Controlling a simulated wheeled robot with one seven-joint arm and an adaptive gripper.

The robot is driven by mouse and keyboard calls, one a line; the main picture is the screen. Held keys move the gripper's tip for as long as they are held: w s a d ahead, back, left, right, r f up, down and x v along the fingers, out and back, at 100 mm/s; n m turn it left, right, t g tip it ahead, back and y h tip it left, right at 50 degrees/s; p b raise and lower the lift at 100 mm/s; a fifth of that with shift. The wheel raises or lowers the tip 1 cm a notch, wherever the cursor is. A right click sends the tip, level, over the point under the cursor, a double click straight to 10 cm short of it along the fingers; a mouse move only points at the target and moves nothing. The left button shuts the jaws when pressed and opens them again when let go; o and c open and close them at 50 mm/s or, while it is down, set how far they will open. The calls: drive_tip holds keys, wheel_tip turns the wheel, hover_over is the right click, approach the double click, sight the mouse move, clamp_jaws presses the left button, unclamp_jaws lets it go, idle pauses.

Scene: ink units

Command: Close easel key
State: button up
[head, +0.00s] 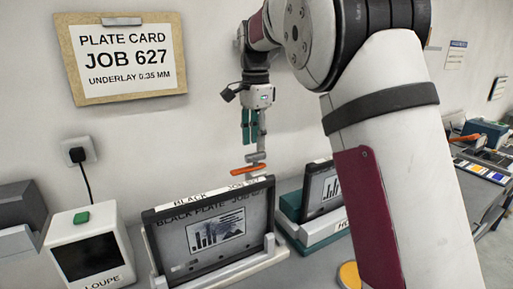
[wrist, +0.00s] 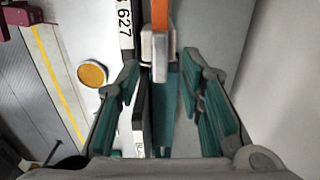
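The black plate (head: 215,232), marked "BLACK PLATE JOB 627", stands tilted in a white easel (head: 245,264). Above its top edge is the easel key, an orange lever (head: 248,170) on a grey post. In the wrist view the orange lever (wrist: 160,14) points up the picture from a grey block (wrist: 157,52). My gripper (head: 250,142) hangs above the key, pointing down. In the wrist view its teal-padded fingers (wrist: 165,88) are wide apart, one on each side of the grey block's line, with nothing held. Contact with the key does not show.
A second plate (head: 320,190) in a teal-and-white stand (head: 318,228) is just right of the easel. A white loupe box (head: 90,245) with a green button stands left. A yellow-orange disc (head: 349,275) lies in front. The wall is close behind.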

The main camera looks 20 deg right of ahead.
sight(256, 153)
drive_tip(key=shift+f+p, duration=0.3)
drive_tip(key=shift+f, duration=1.5)
clamp_jaws()
